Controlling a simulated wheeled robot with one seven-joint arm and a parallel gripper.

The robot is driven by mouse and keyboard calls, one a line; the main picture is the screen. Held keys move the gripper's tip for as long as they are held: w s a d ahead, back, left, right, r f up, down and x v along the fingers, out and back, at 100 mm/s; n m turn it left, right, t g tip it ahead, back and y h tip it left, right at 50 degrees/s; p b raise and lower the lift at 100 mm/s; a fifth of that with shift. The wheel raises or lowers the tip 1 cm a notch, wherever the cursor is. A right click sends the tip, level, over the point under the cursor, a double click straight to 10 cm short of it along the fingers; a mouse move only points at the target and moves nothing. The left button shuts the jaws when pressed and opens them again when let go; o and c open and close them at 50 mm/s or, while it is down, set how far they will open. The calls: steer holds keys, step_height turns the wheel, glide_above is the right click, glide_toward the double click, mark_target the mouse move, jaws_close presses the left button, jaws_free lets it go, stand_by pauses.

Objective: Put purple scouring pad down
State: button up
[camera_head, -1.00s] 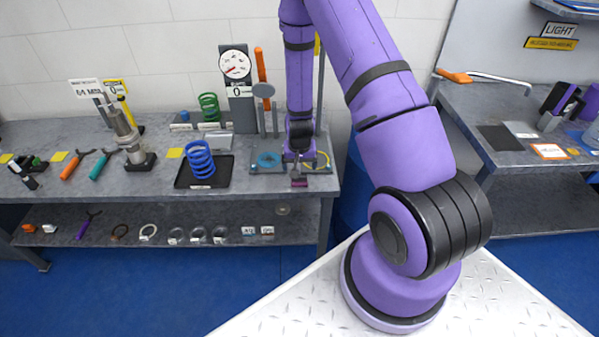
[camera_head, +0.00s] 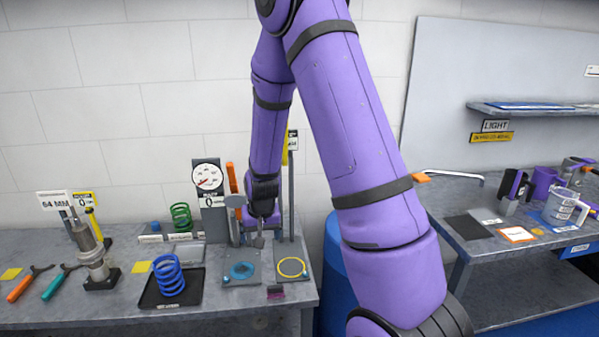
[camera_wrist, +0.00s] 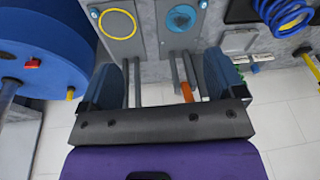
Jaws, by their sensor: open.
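The purple scouring pad (camera_head: 275,292) lies on the front edge of the grey workbench (camera_head: 220,309), below the two plates with rings. My gripper (camera_head: 263,228) is above and behind it, raised over the back of the bench near the upright posts. In the wrist view my gripper's two fingers (camera_wrist: 163,80) are spread apart with nothing between them. I cannot make out the pad in the wrist view.
A blue spring (camera_head: 168,276) stands on a black tray left. A dial gauge (camera_head: 207,178) stands behind. A blue drum (camera_head: 333,278) is right of the bench.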

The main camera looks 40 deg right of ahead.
steer(key=s+a+r+n+t, duration=0.1)
steer(key=s+a+r, duration=0.15)
steer(key=r, duration=0.45)
steer(key=s+a+r+n, duration=0.15)
steer(key=s+r, duration=0.25)
steer(key=r, duration=0.4)
steer(key=s+a+r+n+t, duration=0.1)
steer(key=s+a+r, duration=0.15)
steer(key=r, duration=0.45)
steer(key=s+a+r+n, duration=0.1)
steer(key=s+r, duration=0.3)
steer(key=s, duration=0.4)
steer(key=s+a+r+n, duration=0.1)
steer(key=s+r, duration=0.4)
steer(key=s, duration=0.4)
steer(key=shift+r+t, duration=0.15)
steer(key=shift+t, duration=0.25)
steer(key=shift+o, duration=0.5)
steer(key=shift+a, duration=0.1)
